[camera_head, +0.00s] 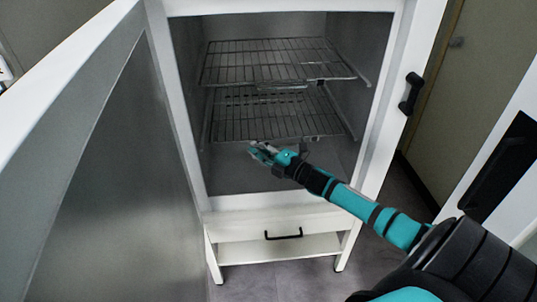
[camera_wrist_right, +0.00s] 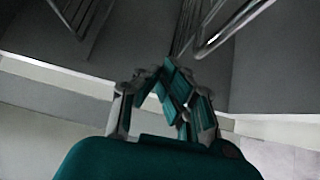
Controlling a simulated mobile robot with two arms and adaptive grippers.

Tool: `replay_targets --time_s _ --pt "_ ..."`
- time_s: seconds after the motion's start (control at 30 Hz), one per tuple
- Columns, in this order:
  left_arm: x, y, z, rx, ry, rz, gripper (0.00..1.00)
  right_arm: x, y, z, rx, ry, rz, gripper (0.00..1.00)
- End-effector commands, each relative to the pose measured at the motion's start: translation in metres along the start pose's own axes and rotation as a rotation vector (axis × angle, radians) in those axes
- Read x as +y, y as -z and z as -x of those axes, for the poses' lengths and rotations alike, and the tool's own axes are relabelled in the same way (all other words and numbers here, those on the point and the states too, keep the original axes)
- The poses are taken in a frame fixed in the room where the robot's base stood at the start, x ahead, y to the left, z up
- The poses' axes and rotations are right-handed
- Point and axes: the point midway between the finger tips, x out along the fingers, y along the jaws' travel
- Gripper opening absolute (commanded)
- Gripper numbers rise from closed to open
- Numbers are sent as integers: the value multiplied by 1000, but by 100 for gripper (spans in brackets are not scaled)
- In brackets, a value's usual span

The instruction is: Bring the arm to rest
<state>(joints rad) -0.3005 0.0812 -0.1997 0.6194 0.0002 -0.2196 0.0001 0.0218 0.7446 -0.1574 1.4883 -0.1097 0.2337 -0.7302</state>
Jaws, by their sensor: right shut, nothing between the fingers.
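My right arm (camera_head: 350,200) is teal and black and reaches in from the lower right in the head view. My right gripper (camera_head: 258,150) is shut and empty. It is in front of the open freeze dryer cabinet (camera_head: 265,202), over or just inside the opening, below the lower wire shelf in the picture. In the right wrist view the teal fingers of the right gripper (camera_wrist_right: 172,88) meet at their tips with nothing between them. Parts of the wire racks show at the top of that view. My left gripper is not in view.
The cabinet door (camera_head: 120,190) stands wide open at the left. Two empty wire shelves, upper (camera_head: 275,62) and lower (camera_head: 270,118), are inside. A black handle (camera_head: 411,93) is on the right frame. A drawer with a black handle (camera_head: 284,234) is below. Grey floor is in front.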

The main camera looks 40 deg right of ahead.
Motion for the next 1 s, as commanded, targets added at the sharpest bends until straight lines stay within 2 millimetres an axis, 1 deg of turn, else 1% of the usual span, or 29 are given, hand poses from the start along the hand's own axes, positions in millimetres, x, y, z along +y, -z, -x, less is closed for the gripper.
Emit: replay_targets --time_s 0.03,0.2,0.3,0.4,0.53,0.77,1.0 --pt "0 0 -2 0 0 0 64 -2 2 11 2 1 2 0" --pt "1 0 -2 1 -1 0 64 4 5 37 2 -6 6 0" --pt "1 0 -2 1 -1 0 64 6 6 48 2 -9 7 0" --pt "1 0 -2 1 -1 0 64 9 7 56 2 -12 9 0" --pt "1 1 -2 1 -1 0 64 10 7 60 1 -14 10 0" --pt "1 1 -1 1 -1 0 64 12 7 60 2 -15 10 0" --pt "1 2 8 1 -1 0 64 21 7 60 2 -15 9 0"
